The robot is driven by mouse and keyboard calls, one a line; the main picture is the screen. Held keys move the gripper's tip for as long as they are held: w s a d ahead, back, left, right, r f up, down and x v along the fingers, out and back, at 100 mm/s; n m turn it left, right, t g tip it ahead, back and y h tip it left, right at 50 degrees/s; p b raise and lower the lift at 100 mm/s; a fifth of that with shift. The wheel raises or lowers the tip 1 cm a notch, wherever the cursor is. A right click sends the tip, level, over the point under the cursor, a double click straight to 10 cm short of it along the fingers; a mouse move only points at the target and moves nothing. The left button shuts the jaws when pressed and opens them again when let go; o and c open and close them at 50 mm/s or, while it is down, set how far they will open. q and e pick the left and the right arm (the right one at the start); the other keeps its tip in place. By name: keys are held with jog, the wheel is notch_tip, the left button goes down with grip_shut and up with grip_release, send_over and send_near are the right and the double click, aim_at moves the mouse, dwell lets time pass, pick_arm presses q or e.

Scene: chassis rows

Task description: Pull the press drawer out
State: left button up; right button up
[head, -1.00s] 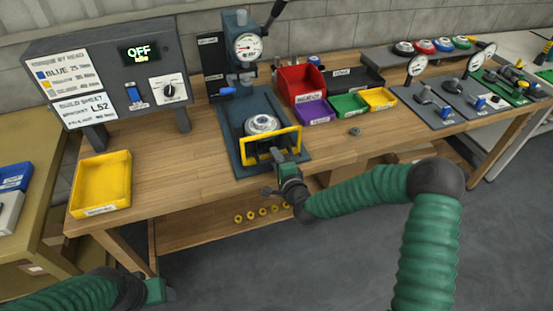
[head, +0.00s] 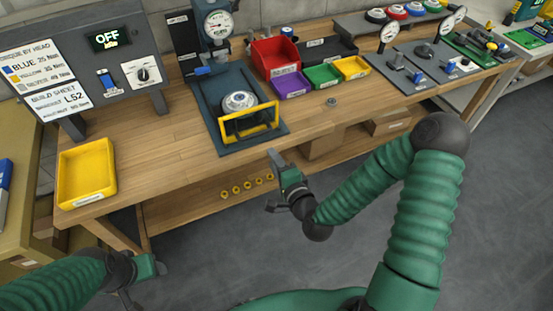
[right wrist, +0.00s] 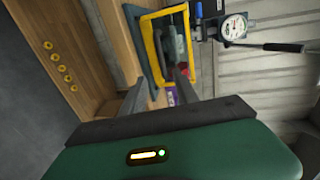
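The press (head: 219,30) stands on the wooden bench, with a dark blue-grey base plate (head: 208,95). A round silver part (head: 239,101) sits on the base, behind an upright yellow frame (head: 250,133) at the press's front. The frame also shows in the right wrist view (right wrist: 155,55). My right gripper (head: 272,182) is in front of the bench edge, apart from the frame. In the right wrist view its two fingers (right wrist: 158,90) are spread with nothing between them. My left gripper (head: 152,268) is low at the left, away from the press; its fingers are unclear.
A yellow tray (head: 87,172) stands at the bench's left. A control box reading OFF (head: 107,38) is behind it. Red, purple, green and yellow bins (head: 275,55) stand right of the press. Several yellow rings (head: 247,185) lie on the lower shelf.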

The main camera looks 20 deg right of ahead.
pick_arm(q)
jog(key=p+v, duration=0.1)
jog(key=v, duration=0.1)
jog(key=w+p+v, duration=0.1)
jog(key=p+v, duration=0.1)
jog(key=v, duration=0.1)
jog(key=shift+w+r, duration=0.1)
jog(key=shift+r, duration=0.1)
pick_arm(e)
jog(key=shift+v, duration=1)
jog(key=s+a+f+n+g+y, duration=0.15)
jog(key=s+f+n+g, duration=0.3)
jog(key=n+g, duration=0.55)
pick_arm(q)
jog(key=shift+d+r+p, duration=0.15)
jog(key=shift+r+p, duration=0.1)
jog(key=shift+p, duration=0.1)
pick_arm(e)
jog(key=s+d+r+n+g+h, duration=0.1)
jog(key=s+r+n+g+h, duration=0.1)
jog(key=s+r+n, duration=0.5)
jog(key=s+r+g, duration=0.1)
jog(key=s, duration=0.3)
jog(key=shift+d+n, duration=0.15)
jog(key=shift+n, duration=0.15)
